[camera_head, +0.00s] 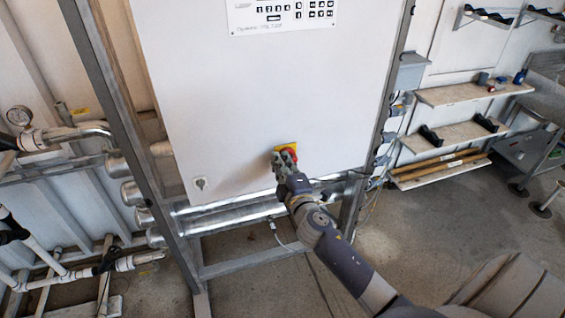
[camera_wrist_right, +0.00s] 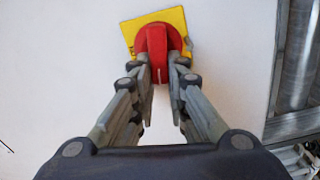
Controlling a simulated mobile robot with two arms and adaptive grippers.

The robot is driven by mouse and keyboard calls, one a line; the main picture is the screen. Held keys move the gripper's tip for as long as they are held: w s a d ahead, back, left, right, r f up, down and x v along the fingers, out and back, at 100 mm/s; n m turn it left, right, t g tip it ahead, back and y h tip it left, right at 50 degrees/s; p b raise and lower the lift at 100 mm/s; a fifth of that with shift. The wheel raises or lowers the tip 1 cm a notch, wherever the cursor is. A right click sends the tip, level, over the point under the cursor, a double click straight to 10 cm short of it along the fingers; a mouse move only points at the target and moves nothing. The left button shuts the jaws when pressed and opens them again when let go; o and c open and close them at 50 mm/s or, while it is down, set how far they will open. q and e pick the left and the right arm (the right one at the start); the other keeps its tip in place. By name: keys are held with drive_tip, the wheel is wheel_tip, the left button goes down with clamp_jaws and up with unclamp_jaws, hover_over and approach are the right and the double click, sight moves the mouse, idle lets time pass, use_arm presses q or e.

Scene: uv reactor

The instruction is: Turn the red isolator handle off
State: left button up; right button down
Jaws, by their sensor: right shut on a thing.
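The red isolator handle (camera_wrist_right: 157,50) sits on a yellow backing plate (camera_wrist_right: 174,17) on the front of a white cabinet (camera_wrist_right: 232,60). In the head view the handle (camera_head: 291,152) is partly covered by my right gripper (camera_head: 284,158), low on the cabinet. My right gripper also shows in the right wrist view (camera_wrist_right: 160,76), with its fingertips on both sides of the handle's grip, shut on it. The handle's grip looks about upright in the wrist view. My left gripper is not in view.
A metal frame post (camera_head: 118,130) stands left of the cabinet. Silver pipes (camera_head: 230,215) run below it. A small grey lock (camera_head: 200,184) is at the cabinet's lower left. Shelves (camera_head: 455,133) hang on the right wall. The floor (camera_head: 450,225) at right is mostly clear.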

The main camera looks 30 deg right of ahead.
drive_tip(key=shift+f+n, duration=0.1)
drive_tip(key=shift+n, duration=0.4)
drive_tip(key=c, duration=1.6)
unclamp_jaws()
drive_tip(key=v, duration=1.2)
drive_tip(key=shift+f, duration=0.1)
